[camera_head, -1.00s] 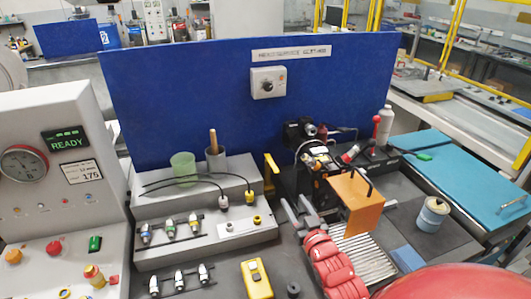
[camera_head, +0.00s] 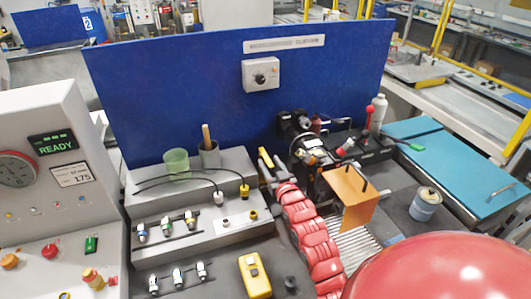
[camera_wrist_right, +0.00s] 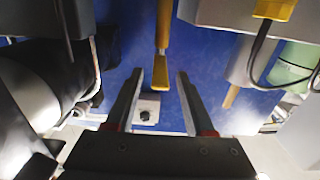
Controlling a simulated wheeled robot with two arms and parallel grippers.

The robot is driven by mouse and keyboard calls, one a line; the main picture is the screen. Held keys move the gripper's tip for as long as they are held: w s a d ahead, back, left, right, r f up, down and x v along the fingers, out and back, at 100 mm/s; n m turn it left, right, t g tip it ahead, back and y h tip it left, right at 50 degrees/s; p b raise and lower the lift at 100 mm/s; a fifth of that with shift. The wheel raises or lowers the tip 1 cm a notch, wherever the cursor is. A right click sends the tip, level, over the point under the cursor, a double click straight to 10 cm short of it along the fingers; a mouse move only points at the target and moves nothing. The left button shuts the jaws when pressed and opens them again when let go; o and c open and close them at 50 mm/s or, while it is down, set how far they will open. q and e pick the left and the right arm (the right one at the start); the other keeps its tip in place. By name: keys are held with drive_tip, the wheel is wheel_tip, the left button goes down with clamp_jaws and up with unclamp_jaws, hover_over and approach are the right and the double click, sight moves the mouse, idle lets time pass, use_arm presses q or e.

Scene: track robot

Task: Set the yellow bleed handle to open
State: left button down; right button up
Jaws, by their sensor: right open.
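The yellow bleed handle (camera_head: 265,157) stands at the right end of the grey stepped block, in front of the blue panel. In the right wrist view the yellow handle (camera_wrist_right: 162,62) hangs down from the top, its end between my fingers. My right gripper (camera_wrist_right: 160,76) is open there, with a gap on each side of the handle. In the head view my red right arm reaches up to the handle, and its fingertips are mostly hidden or too small to make out. My left gripper is not in view.
The grey stepped block (camera_head: 232,233) with cables and fittings is left of my arm. Dark machinery (camera_head: 305,150) and an orange plate (camera_head: 350,199) are close on the right.

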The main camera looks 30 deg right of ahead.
sight(266, 155)
drive_tip(key=x, duration=0.3)
drive_tip(key=shift+w+f, duration=0.15)
drive_tip(key=shift+w, duration=0.25)
drive_tip(key=shift+w+d, duration=0.25)
drive_tip(key=shift+w, duration=0.25)
clamp_jaws()
idle(0.8)
